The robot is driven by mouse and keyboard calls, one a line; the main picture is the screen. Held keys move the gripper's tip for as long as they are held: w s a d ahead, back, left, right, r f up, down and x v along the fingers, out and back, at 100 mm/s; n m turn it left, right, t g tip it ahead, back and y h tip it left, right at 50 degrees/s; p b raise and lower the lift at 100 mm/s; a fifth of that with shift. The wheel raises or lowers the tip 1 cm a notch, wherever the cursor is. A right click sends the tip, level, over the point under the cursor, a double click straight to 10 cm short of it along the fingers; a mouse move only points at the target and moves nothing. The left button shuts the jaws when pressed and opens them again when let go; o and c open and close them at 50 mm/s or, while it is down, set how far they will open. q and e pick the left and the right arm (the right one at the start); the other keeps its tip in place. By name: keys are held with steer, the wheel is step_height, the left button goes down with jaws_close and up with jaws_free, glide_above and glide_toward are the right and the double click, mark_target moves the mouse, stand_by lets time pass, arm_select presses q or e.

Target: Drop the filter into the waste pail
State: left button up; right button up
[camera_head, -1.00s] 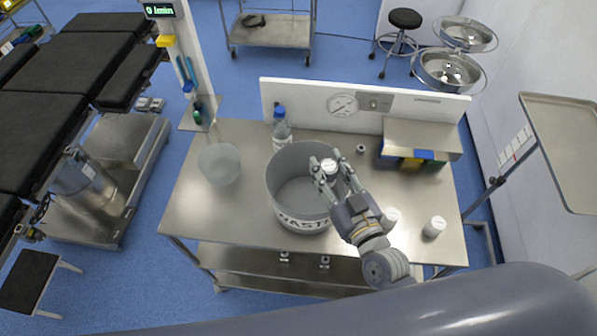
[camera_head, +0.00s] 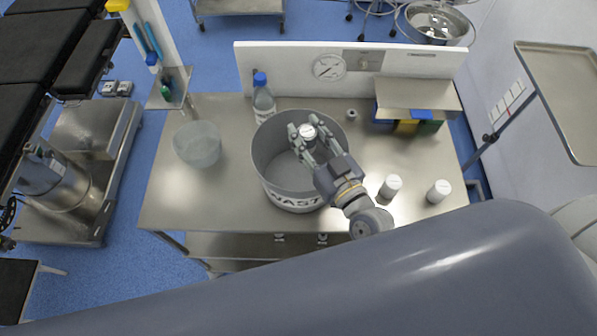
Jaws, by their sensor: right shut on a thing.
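The waste pail (camera_head: 293,196) is a wide grey open bucket with dark lettering, standing upright on the steel table. My right gripper (camera_head: 305,135) is over the right part of the pail's mouth. Its fingers are shut on a small white-topped filter (camera_head: 309,130), which sits between the fingertips. The filter's lower part is hidden by the fingers, and its exact height against the rim cannot be told. The visible pail floor looks empty. My left gripper is not in view.
On the steel table (camera_head: 230,210) stand a clear bowl (camera_head: 198,145) and a blue-capped bottle (camera_head: 263,98) near the pail. Two white cylinders (camera_head: 390,187) (camera_head: 438,191) stand to the right. A small shelf (camera_head: 415,95) over coloured boxes stands at the back right.

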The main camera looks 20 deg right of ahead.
steer(key=shift+s+f, duration=0.1)
steer(key=shift+f, duration=0.1)
steer(key=o, duration=0.8)
steer(key=shift+o, duration=0.8)
steer(key=shift+s, duration=0.15)
steer(key=shift+s+d+f, duration=0.1)
steer(key=shift+s+d, duration=0.05)
steer(key=shift+s, duration=0.15)
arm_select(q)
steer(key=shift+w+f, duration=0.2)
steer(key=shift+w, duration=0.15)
arm_select(e)
steer(key=v, duration=1.1)
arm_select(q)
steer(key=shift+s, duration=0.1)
arm_select(e)
steer(key=shift+s, duration=0.15)
